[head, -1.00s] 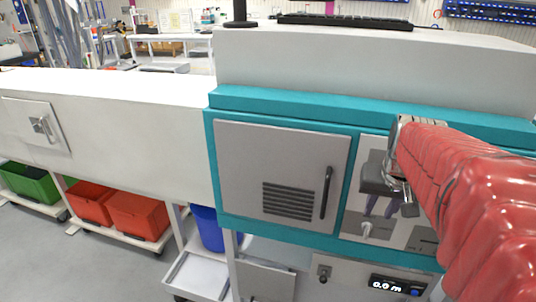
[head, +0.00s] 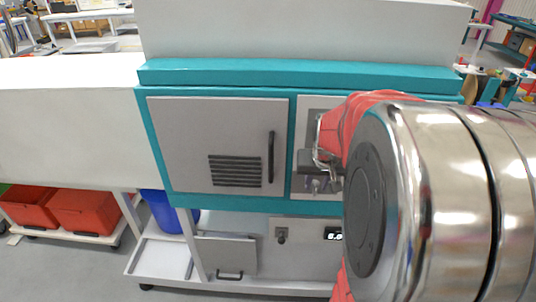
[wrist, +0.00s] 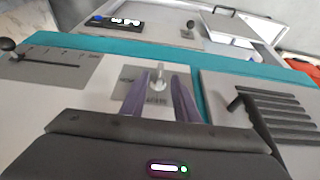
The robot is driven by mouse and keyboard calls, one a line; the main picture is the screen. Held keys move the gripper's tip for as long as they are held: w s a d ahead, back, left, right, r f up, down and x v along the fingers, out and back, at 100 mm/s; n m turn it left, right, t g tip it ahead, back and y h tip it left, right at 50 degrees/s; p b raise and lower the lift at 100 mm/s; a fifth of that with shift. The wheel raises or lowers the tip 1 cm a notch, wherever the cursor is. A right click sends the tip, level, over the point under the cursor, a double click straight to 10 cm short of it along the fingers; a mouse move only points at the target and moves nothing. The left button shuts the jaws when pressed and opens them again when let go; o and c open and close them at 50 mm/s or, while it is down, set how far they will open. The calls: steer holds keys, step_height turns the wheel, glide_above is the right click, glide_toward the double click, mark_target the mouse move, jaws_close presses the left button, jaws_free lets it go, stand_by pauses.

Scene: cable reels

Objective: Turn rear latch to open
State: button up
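A small metal latch (wrist: 158,75) stands out from a grey labelled plate (wrist: 125,76) on the white panel in the wrist view. The label is too small to read surely. My gripper (wrist: 159,100) reaches toward it with two purple fingers apart, one on each side of the latch in the picture. I cannot tell whether either finger touches it. In the head view my gripper (head: 318,176) is at the white panel, right of the grey vented door (head: 215,143). My arm hides much of that panel.
The vented door has a dark upright handle (head: 271,157). Below are a knob (head: 281,236) and a display (head: 333,233). In the wrist view a slider scale (wrist: 45,62) lies to the left. Red bins (head: 85,212) and a blue bin (head: 161,211) stand low at left.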

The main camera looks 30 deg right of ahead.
steer(key=shift+x, duration=1.4)
steer(key=shift+c, duration=0.4)
jaws_close()
